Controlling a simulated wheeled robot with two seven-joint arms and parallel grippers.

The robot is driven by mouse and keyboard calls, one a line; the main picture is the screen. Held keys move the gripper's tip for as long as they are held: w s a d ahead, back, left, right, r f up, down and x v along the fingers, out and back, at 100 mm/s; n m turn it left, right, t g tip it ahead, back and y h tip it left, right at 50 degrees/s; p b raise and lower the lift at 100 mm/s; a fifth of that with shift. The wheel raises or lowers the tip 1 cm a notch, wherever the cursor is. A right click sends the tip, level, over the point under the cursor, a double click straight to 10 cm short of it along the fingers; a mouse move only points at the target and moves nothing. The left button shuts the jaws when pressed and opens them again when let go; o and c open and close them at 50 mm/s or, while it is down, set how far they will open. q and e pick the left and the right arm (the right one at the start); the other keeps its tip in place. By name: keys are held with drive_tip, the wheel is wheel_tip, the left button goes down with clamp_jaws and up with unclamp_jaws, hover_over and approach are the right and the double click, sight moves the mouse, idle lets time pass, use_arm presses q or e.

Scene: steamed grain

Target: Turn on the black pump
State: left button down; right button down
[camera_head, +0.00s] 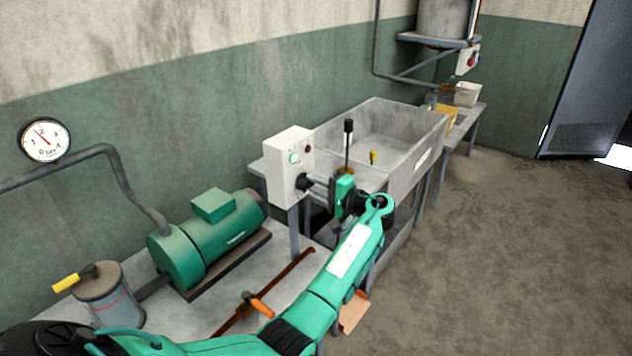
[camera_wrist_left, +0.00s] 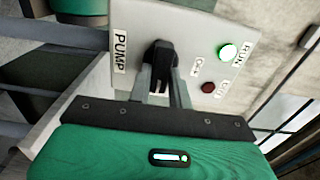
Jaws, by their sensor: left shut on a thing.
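A white control box (camera_head: 288,165) stands on the bench by the wall, with a black switch (camera_head: 303,183) low on its face. In the left wrist view the switch (camera_wrist_left: 158,56) sits next to a label reading PUMP. A green lamp (camera_wrist_left: 228,52) marked RUN is bright, and a red lamp (camera_wrist_left: 208,87) looks dark. My left gripper (camera_head: 317,184) is at the box face. Its two fingers (camera_wrist_left: 160,85) are shut on the black switch, one on each side. My right gripper is not in view.
A green motor unit (camera_head: 215,238) with a pipe sits on the bench to the left, below a round gauge (camera_head: 45,140). A grey canister (camera_head: 108,292) stands near it. The floor (camera_head: 500,230) at right is clear.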

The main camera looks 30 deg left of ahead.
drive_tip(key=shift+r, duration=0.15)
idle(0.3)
use_arm(q)
drive_tip(key=c, duration=1.3)
unclamp_jaws()
drive_tip(key=shift+w, duration=0.1)
drive_tip(key=shift+d+f, duration=0.1)
drive_tip(key=shift+d, duration=0.45)
drive_tip(key=d+b, duration=0.1)
drive_tip(key=d, duration=0.3)
drive_tip(key=d+b, duration=0.1)
drive_tip(key=d, duration=0.3)
drive_tip(key=s+d+b, duration=0.1)
drive_tip(key=d, duration=0.3)
drive_tip(key=shift+s+d+b, duration=0.1)
drive_tip(key=shift+d+b, duration=0.25)
drive_tip(key=shift+d, duration=0.05)
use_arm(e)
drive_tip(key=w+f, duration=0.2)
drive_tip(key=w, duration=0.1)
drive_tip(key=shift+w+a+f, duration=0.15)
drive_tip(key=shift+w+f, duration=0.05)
